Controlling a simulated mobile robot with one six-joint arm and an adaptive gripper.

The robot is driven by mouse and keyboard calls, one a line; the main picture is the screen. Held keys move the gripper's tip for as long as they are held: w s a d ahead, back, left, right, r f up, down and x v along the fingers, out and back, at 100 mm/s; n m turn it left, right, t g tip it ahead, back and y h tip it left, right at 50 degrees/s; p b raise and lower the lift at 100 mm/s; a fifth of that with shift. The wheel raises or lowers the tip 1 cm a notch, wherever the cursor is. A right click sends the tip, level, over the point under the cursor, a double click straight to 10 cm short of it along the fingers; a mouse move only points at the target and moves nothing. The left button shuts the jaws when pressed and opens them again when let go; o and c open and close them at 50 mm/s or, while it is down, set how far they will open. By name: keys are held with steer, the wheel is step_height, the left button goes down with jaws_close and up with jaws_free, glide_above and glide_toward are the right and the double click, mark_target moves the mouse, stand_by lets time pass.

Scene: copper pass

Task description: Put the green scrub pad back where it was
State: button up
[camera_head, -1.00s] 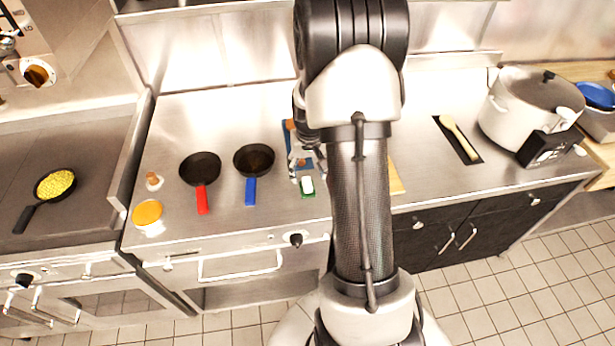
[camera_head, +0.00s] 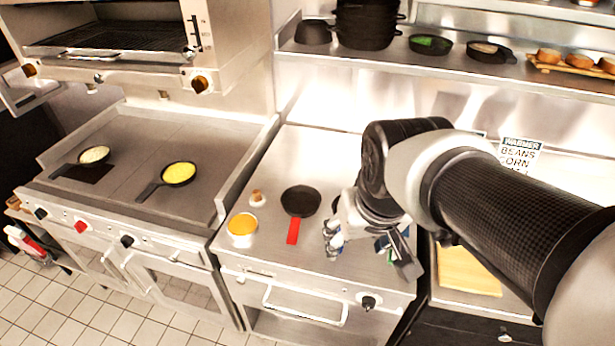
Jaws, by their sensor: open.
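A small patch of green (camera_head: 390,257), which may be the green scrub pad, shows on the steel counter beside my gripper. Most of it is hidden by the gripper, so its outline and exact position cannot be told. My gripper (camera_head: 368,254) is open, over the front right part of the counter, right of the red-handled pan (camera_head: 301,202). I cannot tell whether a finger touches the green thing. A bit of blue shows between the gripper parts. The blue-handled pan is not visible now.
A jar with an orange top (camera_head: 242,226) and a small wooden-topped shaker (camera_head: 257,198) stand left of the red-handled pan. Two filled pans sit on the griddle (camera_head: 120,150). A cutting board (camera_head: 466,270) lies right. A shelf (camera_head: 390,66) above holds pans, one with green contents.

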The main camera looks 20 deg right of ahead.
steer(key=s+a+n, duration=0.1)
steer(key=s+a, duration=0.3)
steer(key=s, duration=0.3)
steer(key=shift+s+a+r+n+t+y, duration=0.15)
steer(key=shift+s+r+n+t+y, duration=0.15)
steer(key=shift+r+t, duration=0.1)
steer(key=shift+w, duration=0.1)
step_height(320, 180, down, 4)
steer(key=b, duration=0.4)
